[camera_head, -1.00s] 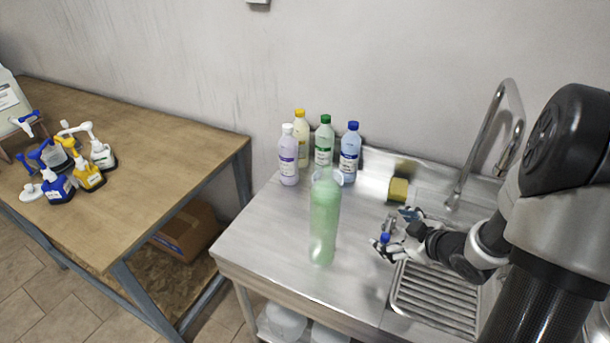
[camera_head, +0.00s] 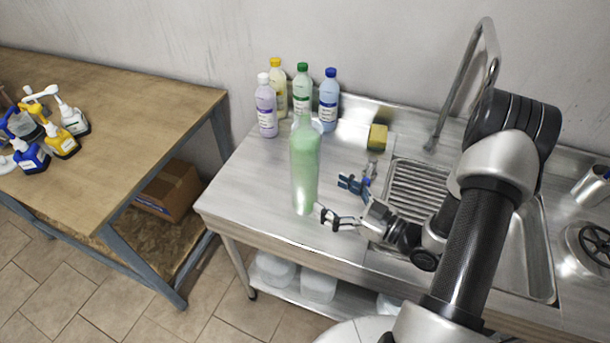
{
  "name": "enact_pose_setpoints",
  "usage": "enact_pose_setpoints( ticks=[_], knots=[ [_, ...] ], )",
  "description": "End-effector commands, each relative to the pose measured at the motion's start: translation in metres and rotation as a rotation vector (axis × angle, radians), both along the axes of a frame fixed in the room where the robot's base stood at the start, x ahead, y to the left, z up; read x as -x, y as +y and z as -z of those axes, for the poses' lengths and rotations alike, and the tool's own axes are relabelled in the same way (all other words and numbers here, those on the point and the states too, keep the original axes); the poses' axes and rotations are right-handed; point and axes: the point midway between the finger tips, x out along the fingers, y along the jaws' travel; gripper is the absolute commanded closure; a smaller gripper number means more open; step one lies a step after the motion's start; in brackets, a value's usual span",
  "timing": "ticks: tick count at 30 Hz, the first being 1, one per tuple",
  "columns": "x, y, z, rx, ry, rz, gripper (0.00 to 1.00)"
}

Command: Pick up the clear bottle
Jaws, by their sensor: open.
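A tall, see-through green-tinted bottle (camera_head: 305,170) stands upright near the front left of the steel counter (camera_head: 245,190). It is the only clearly transparent large bottle in view. My gripper (camera_head: 334,199) is to its right, low over the counter, with its fingers spread and pointing left toward the bottle's lower part. The gripper is open and empty. The nearer fingertip appears very close to the bottle's base; I cannot tell whether it touches.
White-capped lilac (camera_head: 266,108), yellow-capped (camera_head: 277,85), green-capped (camera_head: 302,90) and blue-capped (camera_head: 328,100) bottles stand behind. A yellow sponge (camera_head: 378,137), sink (camera_head: 418,188) and tap (camera_head: 468,85) lie right. A wooden table (camera_head: 140,120) holds pump bottles at left.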

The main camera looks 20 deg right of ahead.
Motion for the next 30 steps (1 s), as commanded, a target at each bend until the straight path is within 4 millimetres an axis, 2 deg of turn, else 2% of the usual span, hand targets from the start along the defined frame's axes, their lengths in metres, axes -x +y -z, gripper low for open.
enact_pose_setpoints(
  ticks=[3,11,21,30],
  knots=[
    [-0.016,0.015,0.001,0.002,-0.001,-0.005,0.16],
    [-0.032,0.026,0.000,0.002,-0.001,-0.001,0.16],
    [-0.066,0.054,-0.003,0.002,-0.001,-0.001,0.16],
    [-0.068,0.056,-0.004,0.000,0.000,0.001,0.18]
  ],
)
